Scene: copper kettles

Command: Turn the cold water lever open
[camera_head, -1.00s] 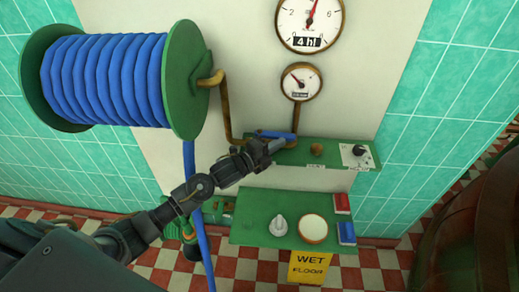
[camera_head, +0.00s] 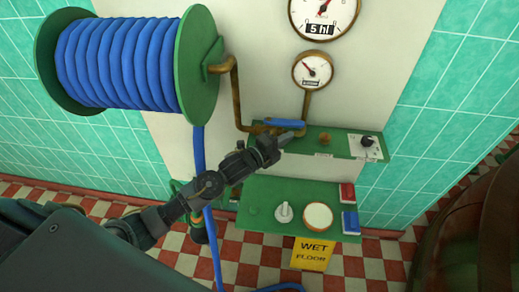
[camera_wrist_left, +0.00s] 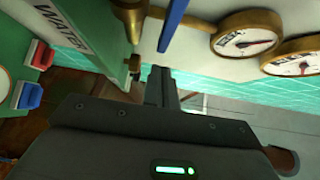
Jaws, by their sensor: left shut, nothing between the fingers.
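The cold water lever is a blue bar (camera_head: 285,123) lying almost level, left to right, over the brass pipe (camera_head: 232,95) at the left of the green upper shelf. It also shows as a blue bar at the top of the left wrist view (camera_wrist_left: 173,24). My left gripper (camera_head: 296,135) is shut and empty. In the head view its fingertips appear just below the bar's right part. In the left wrist view the fingers (camera_wrist_left: 161,84) point toward the wall, with a visible gap to the bar. My right gripper is out of view.
The green upper shelf (camera_head: 336,146) carries a brown knob and a black knob on a white plate (camera_head: 362,146). A lower green panel (camera_head: 265,195) has a white knob, a round disc, and red and blue blocks. A blue hose reel (camera_head: 125,62) stands left; two gauges (camera_head: 312,70) hang above.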

